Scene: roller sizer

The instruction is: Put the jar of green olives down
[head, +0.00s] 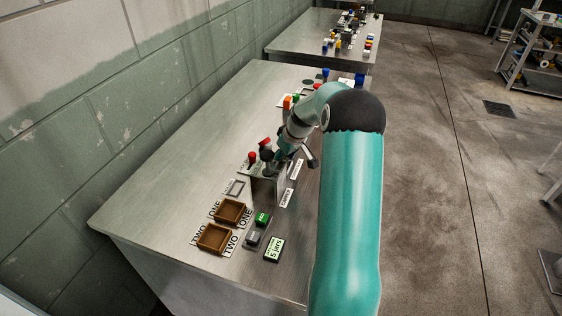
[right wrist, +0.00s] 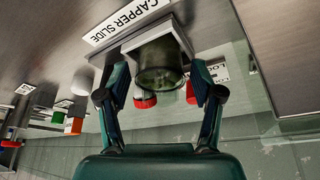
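The jar of green olives (right wrist: 158,68) shows in the right wrist view as a dark, glassy cylinder with green inside. It is at a grey plate beside the label CAPPER SLIDE (right wrist: 125,22). My right gripper (right wrist: 160,75) has its two fingers spread on either side of the jar, with a visible gap on each side. In the head view my right gripper (head: 290,158) is low over the near table, by a grey box-like fixture (head: 268,192); I cannot make out the jar there. My left gripper is not in view.
Red-topped things (head: 252,158) stand close to the gripper. Two brown trays (head: 214,238) labelled ONE and TWO, a green block (head: 262,218) and a "5 jars" sign (head: 274,249) lie nearer. The table's left side (head: 190,150) is clear. A wall runs along the left.

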